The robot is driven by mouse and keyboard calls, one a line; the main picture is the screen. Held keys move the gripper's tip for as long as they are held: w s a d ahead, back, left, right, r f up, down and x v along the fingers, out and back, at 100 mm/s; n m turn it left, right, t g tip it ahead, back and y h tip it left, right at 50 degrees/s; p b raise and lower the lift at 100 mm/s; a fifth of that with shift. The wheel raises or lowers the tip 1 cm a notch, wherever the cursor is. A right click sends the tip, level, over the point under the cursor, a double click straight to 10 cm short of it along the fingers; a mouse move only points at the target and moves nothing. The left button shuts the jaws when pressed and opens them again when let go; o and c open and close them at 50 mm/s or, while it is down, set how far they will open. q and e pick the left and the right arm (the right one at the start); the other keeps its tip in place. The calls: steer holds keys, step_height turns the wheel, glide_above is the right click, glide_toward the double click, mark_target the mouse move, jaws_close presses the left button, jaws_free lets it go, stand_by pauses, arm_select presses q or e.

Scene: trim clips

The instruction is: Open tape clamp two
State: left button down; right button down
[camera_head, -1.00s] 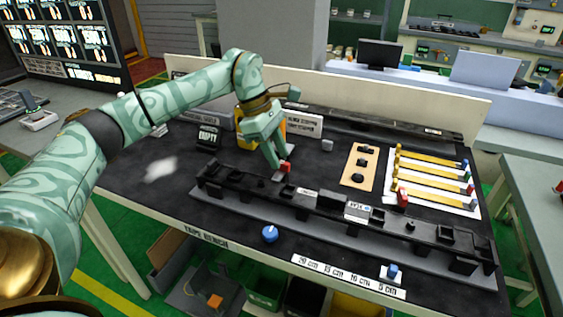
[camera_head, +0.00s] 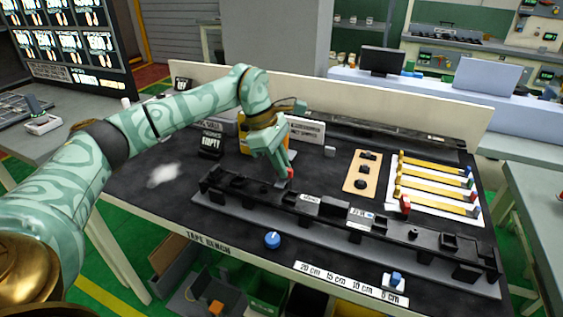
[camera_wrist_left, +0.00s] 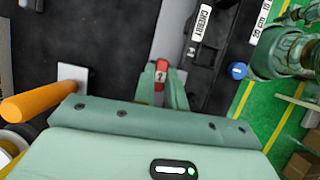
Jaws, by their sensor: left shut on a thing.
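The red lever of tape clamp two (camera_head: 291,174) stands at the back edge of the long black fixture (camera_head: 318,204), left of its middle. In the left wrist view the red lever, marked "2" (camera_wrist_left: 159,86), sits between the fingertips. My left gripper (camera_head: 286,176) is shut on this lever, from above and behind the fixture; its fingers also show in the left wrist view (camera_wrist_left: 157,84). The fingers partly hide the lever and the clamp's base. A second red lever (camera_head: 405,205) stands further right. My right gripper is not in view.
A blue knob (camera_head: 272,240) is on the bench in front of the fixture. A wooden board (camera_head: 361,186) and a white sheet with yellow strips (camera_head: 432,168) lie behind it to the right.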

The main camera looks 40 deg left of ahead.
arm_select(q)
steer(key=n+t+p, duration=0.1)
steer(key=n+p, duration=0.2)
steer(key=p, duration=0.1)
steer(key=n+t+y+p, duration=0.1)
steer(key=n+p, duration=0.2)
steer(key=p, duration=0.1)
steer(key=n+t+y+p, duration=0.1)
steer(key=n+p, duration=0.2)
steer(key=p, duration=0.1)
steer(key=shift+s+d+r+n, duration=0.2)
steer(key=shift+r+n, duration=0.15)
steer(key=shift+n, duration=0.05)
steer(key=shift+f+n+y+p, duration=0.1)
steer(key=shift+n+y+p, duration=0.6)
steer(key=shift+n+p, duration=0.4)
steer(key=shift+f+n+y+p, duration=0.1)
steer(key=shift+n+y+p, duration=0.3)
steer(key=shift+n+p, duration=0.6)
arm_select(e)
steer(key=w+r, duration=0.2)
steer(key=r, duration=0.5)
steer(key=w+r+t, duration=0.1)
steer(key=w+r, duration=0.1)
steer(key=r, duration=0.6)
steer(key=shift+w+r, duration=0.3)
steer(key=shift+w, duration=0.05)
arm_select(q)
steer(key=shift+f+n, duration=0.1)
steer(key=shift+n, duration=0.3)
